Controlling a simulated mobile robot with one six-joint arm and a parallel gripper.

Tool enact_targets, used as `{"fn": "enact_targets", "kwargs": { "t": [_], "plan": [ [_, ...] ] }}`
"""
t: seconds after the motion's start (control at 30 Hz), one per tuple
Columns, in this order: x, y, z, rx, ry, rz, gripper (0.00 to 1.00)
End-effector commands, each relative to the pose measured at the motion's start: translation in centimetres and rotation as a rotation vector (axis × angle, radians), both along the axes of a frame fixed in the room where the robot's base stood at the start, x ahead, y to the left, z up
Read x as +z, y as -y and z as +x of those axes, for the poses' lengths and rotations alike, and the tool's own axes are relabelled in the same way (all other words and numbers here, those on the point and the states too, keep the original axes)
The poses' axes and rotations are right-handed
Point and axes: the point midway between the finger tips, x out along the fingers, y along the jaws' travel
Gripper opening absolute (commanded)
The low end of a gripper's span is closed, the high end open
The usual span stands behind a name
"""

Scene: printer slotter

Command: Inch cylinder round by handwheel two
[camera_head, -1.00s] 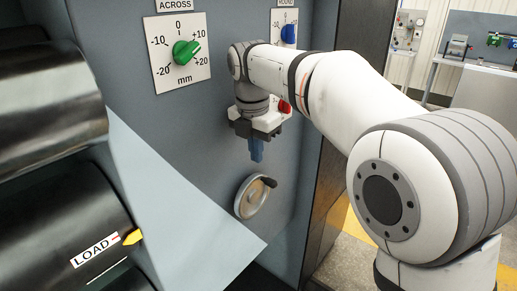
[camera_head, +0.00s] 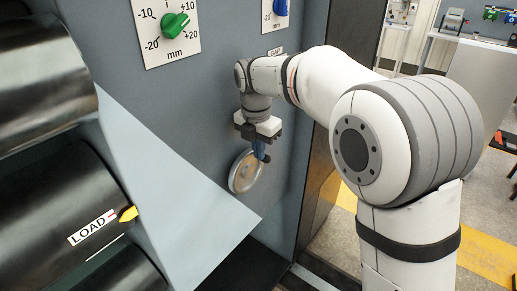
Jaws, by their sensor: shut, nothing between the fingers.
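The fingers hide the wheel's dark knob. I cannot tell whether they touch it. The black cylinder (camera_head: 52,205) is at the left, with a white LOAD label (camera_head: 92,227) on it. A yellow pointer (camera_head: 129,214) sits at the label's right end.
A green dial (camera_head: 175,24) marked in mm and a blue dial (camera_head: 281,8) are on the panel above. A pale sloped sheet (camera_head: 170,175) lies between cylinder and handwheel. Workbenches (camera_head: 470,45) stand at the back right, beyond open floor.

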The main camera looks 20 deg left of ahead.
Motion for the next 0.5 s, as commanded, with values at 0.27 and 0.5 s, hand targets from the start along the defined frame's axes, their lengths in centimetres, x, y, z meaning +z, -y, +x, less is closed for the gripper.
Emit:
{"fn": "enact_targets", "kwargs": {
  "t": [0.27, 0.5],
  "plan": [
    [0.18, 0.15, 0.39, -0.001, -0.043, 0.016, 0.0],
    [0.04, 0.25, 0.68, 0.0, -0.075, 0.029, 0.0]
  ]
}}
